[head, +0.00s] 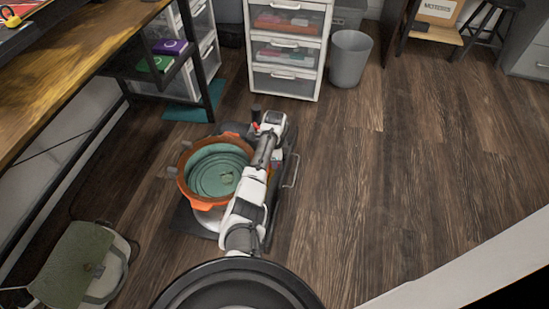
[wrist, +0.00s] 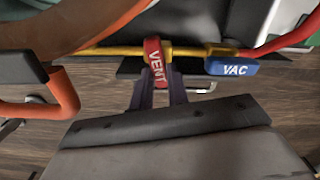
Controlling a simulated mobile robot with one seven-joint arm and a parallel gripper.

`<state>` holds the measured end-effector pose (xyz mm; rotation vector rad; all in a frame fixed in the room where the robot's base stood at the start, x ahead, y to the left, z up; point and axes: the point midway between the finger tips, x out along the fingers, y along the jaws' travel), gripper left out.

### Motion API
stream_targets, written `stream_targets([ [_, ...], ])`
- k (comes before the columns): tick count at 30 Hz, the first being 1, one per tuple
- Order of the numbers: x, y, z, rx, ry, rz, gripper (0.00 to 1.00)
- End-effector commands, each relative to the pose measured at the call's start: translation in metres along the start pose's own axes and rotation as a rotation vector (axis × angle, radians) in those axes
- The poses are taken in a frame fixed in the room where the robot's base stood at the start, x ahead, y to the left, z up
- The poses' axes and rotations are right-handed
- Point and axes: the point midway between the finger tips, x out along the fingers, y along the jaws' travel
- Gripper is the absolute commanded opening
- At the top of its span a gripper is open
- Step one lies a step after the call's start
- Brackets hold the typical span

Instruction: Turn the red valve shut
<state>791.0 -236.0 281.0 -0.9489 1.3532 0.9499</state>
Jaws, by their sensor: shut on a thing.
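The red valve handle (wrist: 155,62), lettered VENT, is near the middle of the wrist view. It sits on a brass pipe (wrist: 105,51) and points across it, toward my gripper. My gripper (wrist: 159,92) is shut on the lower end of the red handle, with a dark finger on each side. In the head view my arm reaches over the right side of an orange-rimmed pot, and a small red spot (head: 256,127) shows by its end. The fingertips cannot be made out there.
A blue VAC handle (wrist: 232,68) lies along the same pipe, right of the red one. The pot (head: 186,185) has orange handles and a green inside. A drawer unit (head: 287,52) and a grey bin (head: 349,58) stand behind. The floor to the right is clear.

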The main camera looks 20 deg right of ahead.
Motion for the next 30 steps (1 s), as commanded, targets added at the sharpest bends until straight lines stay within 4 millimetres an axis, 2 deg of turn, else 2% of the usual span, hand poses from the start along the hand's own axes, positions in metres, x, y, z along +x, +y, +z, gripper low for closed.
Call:
stream_targets([
  [12, -0.0009, 0.0024, -0.001, 0.222, 0.003, -0.002, 0.0],
  [30, -0.0003, 0.0031, -0.0013, 0.266, 0.003, -0.001, 0.0],
])
